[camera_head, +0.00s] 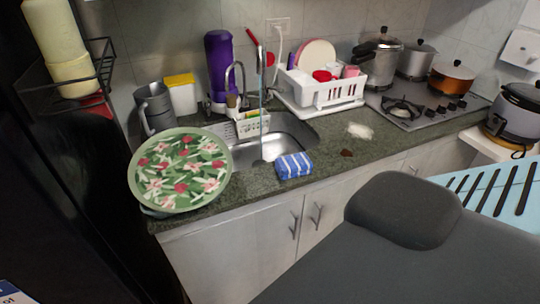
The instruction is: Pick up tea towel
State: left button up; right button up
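The tea towel (294,166) appears to be the small blue bundle with white stripes, folded into a block. It lies on the dark green counter (262,183) at the front edge of the sink (285,131), to the right of the round floral tray. Nothing is touching it from above. A large dark grey rounded shape, which looks like my own arm, fills the lower right, well in front of the counter. Neither of my grippers' fingers shows in the head view.
A round green floral tray (180,170) leans at the counter's left. A white dish rack (325,90) stands behind the sink, and a stove (418,110) with pots is at the right. White and dark brown spills (360,130) lie right of the towel. White cabinets (240,245) are below.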

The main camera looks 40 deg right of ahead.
aim_at(299, 164)
jog(key=z, duration=2.1)
jog(key=j, duration=0.1)
